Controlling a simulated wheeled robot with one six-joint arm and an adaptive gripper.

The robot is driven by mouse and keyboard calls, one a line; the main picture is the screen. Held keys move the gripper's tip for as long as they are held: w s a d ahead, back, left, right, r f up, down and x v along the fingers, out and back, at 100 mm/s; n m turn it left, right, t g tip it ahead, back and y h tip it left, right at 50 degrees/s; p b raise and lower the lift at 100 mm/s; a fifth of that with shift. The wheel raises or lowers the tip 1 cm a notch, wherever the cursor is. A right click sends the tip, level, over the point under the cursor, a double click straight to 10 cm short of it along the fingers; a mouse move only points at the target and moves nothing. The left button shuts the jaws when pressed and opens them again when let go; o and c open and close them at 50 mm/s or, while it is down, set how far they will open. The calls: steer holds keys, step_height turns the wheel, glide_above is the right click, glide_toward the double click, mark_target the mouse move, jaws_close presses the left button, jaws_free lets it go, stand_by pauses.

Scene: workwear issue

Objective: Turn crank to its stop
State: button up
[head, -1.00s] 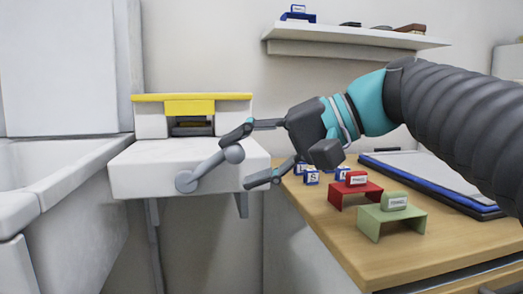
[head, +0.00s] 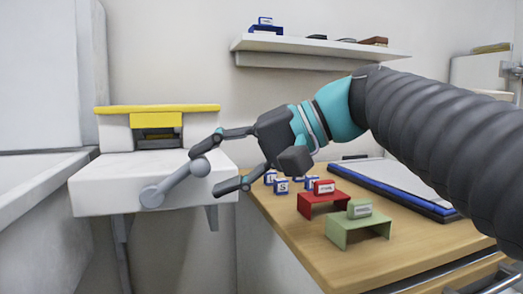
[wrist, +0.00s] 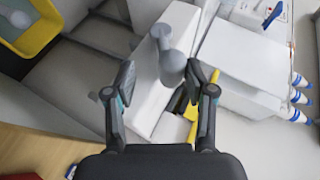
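The crank (head: 175,182) is a grey arm on the front of a white machine (head: 95,182) with a yellow top. Its round hub is at the lower left and a ball-like knob (head: 200,167) at the upper right. My gripper (head: 211,169) is open, with one finger above the knob and the other below and right of it in the head view. In the wrist view the knob (wrist: 172,68) shows between the fingertips, close to the right finger and with a wider gap on the left. I cannot tell whether a finger touches it.
A wooden counter (head: 300,245) on the right holds a red stand (head: 322,200), a green stand (head: 358,228), small blue-and-white blocks (head: 282,186) and a blue-edged board (head: 395,188). A wall shelf (head: 315,44) is above. A white basin (head: 40,195) stands left of the machine.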

steer(key=v, duration=1.1)
steer(key=shift+s, duration=0.1)
stand_by(0.5)
